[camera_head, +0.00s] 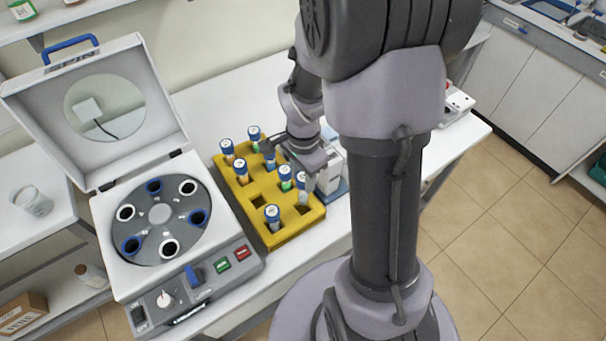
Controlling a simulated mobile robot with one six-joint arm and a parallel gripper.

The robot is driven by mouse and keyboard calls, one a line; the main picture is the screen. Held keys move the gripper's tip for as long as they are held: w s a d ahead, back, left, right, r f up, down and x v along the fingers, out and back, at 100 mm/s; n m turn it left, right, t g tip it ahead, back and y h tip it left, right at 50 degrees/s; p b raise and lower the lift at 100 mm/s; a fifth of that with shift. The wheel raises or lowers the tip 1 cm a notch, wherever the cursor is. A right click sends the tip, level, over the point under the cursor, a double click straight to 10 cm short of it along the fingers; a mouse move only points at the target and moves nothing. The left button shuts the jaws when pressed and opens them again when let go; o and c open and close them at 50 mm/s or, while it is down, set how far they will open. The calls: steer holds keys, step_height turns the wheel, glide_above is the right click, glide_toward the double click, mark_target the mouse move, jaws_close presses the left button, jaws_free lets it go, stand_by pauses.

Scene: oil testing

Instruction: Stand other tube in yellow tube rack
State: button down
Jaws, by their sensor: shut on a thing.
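The yellow tube rack (257,222) stands on the white bench, right of the centrifuge. Several blue-capped tubes stand in it: one at front (272,218), one at left (240,170), two at the back left, and a green one (286,177) near the middle. Another blue-capped tube (302,186) is at the rack's right side, close to my gripper. My gripper (290,164) is over the right part of the rack, pointing down, shut on a tube. Its own body partly hides the grasp, so I cannot tell exactly which tube or how deep it sits. Some rack holes are empty.
The centrifuge (106,252) stands at left with its lid (150,95) open and an empty-looking rotor. A white and blue device (333,172) stands right behind the rack. A glass beaker (33,203) is on the left side table. My arm blocks the bench's right middle.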

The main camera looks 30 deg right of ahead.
mark_target(303, 192)
steer(key=shift+f+b, duration=0.75)
steer(key=shift+f, duration=0.4)
steer(key=shift+f+b, duration=0.4)
steer(key=shift+b, duration=0.15)
steer(key=shift+f+b, duration=2)
steer(key=shift+f, duration=0.1)
stand_by(0.5)
steer(key=c, duration=0.8)
jaws_free()
steer(key=shift+c, duration=0.2)
